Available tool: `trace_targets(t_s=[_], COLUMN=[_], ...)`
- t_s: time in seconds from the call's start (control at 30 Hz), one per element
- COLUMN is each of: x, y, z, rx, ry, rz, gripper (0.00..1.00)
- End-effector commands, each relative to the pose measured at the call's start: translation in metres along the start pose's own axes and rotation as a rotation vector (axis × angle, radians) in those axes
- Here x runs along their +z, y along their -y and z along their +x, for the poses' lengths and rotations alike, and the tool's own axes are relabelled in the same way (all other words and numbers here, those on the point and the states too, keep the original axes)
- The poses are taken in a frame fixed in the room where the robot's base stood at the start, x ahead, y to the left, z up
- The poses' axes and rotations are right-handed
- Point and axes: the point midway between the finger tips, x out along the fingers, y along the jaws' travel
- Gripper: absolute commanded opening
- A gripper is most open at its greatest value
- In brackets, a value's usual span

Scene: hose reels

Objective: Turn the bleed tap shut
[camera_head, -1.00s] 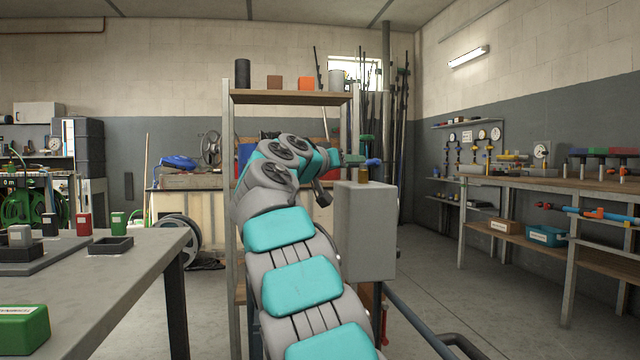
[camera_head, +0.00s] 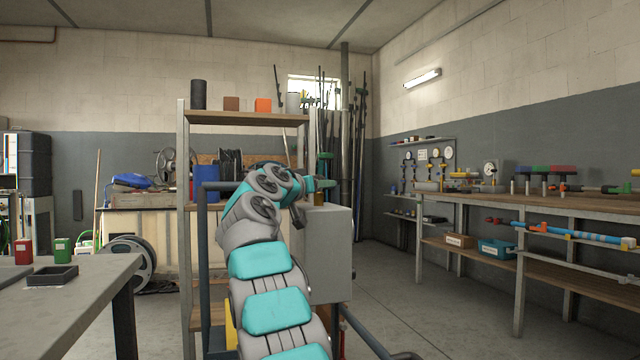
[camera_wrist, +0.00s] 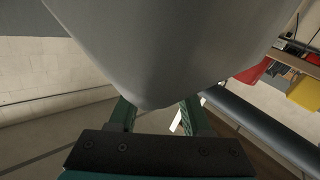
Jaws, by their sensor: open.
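A grey box-shaped cabinet (camera_head: 330,262) stands in front of me, right of my arm, with a short brass fitting (camera_head: 321,203) on its top. My gripper (camera_head: 325,170), with green fingers, is at the top of the cabinet, around or just above the fitting. The blue tap handle on that fitting is not clearly visible now, hidden by my gripper. In the wrist view my gripper (camera_wrist: 160,104) shows two green fingers spread apart. A large grey rounded surface covers their tips, so I cannot tell what lies between them.
A shelf rack (camera_head: 250,118) stands behind my arm, with small blocks and cylinders on top. A grey table (camera_head: 85,285) is at the left, and a long workbench (camera_head: 520,205) is at the right. The floor (camera_head: 405,295) between cabinet and workbench is clear.

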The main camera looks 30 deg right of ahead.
Motion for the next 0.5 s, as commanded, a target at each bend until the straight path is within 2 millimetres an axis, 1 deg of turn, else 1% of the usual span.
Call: trace_targets(t_s=[0.3,0.5], x=[0.0000,0.0000], y=[-0.0001,-0.0001], z=[0.0017,0.0016], rx=[0.000,0.000], ry=[0.000,0.000], rz=[-0.001,-0.001], gripper=[0.48,0.26])
